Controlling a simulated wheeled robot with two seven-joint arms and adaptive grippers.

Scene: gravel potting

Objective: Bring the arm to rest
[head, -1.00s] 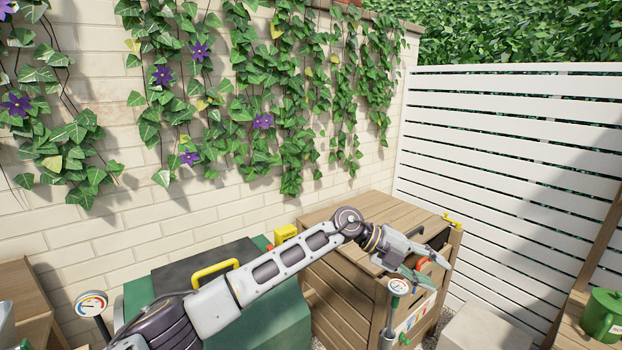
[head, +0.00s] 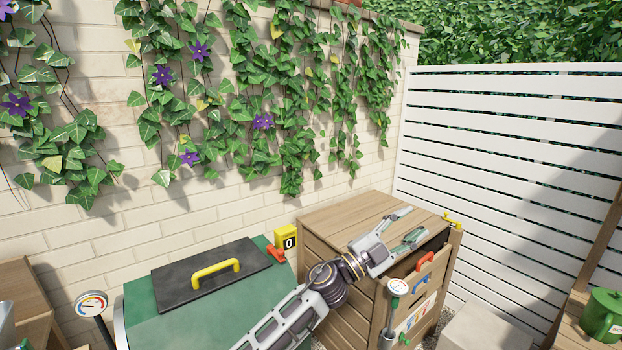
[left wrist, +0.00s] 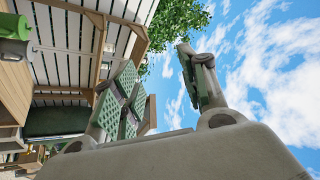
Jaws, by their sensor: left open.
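My left gripper (head: 404,226) is open and empty in the head view. Its fingers point up and right, in front of the top of a wooden cabinet (head: 335,212). In the left wrist view the two green-padded fingers of this gripper (left wrist: 160,90) stand wide apart, with sky and fence behind and nothing between them. My left arm reaches in from the bottom of the head view. My right gripper does not show in either view.
A green bin (head: 150,325) has a dark lid (head: 185,280) with a yellow handle. A yellow counter (head: 286,243) reads 0.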

